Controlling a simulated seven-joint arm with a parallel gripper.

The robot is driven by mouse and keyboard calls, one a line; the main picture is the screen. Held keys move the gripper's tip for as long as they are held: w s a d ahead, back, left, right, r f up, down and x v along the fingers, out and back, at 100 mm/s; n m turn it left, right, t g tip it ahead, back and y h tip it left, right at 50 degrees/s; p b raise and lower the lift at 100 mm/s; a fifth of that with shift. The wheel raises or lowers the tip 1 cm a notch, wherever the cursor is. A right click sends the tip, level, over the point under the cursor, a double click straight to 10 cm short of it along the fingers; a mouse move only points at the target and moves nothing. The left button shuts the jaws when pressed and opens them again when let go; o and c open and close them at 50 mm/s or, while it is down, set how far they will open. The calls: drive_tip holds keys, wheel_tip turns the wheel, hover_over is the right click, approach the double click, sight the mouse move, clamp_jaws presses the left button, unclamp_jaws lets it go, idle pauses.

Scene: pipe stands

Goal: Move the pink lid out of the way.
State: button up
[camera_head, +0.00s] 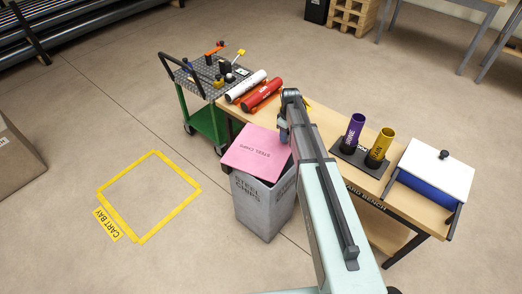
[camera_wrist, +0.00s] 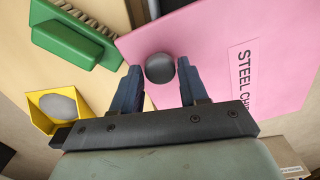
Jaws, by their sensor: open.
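The pink lid (camera_head: 258,151), labelled "STEEL CHIPS", lies over the top of a grey bin (camera_head: 262,205) and overhangs its left side. A dark gap shows along the bin's right edge. In the wrist view the lid (camera_wrist: 215,55) has a round grey knob (camera_wrist: 160,68). My gripper (camera_wrist: 159,75) is open, with its two blue fingers on either side of the knob and gaps visible. In the head view my gripper (camera_head: 284,134) is at the lid's upper right part, and my arm hides the knob.
A wooden bench (camera_head: 315,137) stands right behind the bin, holding red (camera_head: 261,94) and white (camera_head: 246,85) tubes, a purple cup (camera_head: 354,132) and a yellow cup (camera_head: 380,147). A green cart (camera_head: 207,121) is behind left. The taped cart bay (camera_head: 150,195) is empty floor. A green brush (camera_wrist: 75,38) lies near the lid.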

drive_tip(key=shift+w, duration=0.1)
drive_tip(key=w+a, duration=0.4)
drive_tip(key=w, duration=0.4)
drive_tip(key=shift+w+a, duration=0.2)
drive_tip(key=shift+a, duration=0.05)
idle(0.9)
drive_tip(key=shift+w, duration=0.15)
drive_tip(key=w+a, duration=0.5)
drive_tip(key=w, duration=0.3)
idle(1.2)
drive_tip(key=shift+w+a, duration=0.1)
drive_tip(key=w+a, duration=0.5)
drive_tip(key=w, duration=0.3)
idle(1.4)
drive_tip(key=shift+w, duration=0.2)
drive_tip(key=shift+w+a, duration=0.85)
drive_tip(key=shift+w, duration=0.5)
drive_tip(key=shift+w+a, duration=0.85)
drive_tip(key=shift+w, duration=0.45)
drive_tip(key=shift+w+a, duration=0.85)
drive_tip(key=shift+w, duration=0.5)
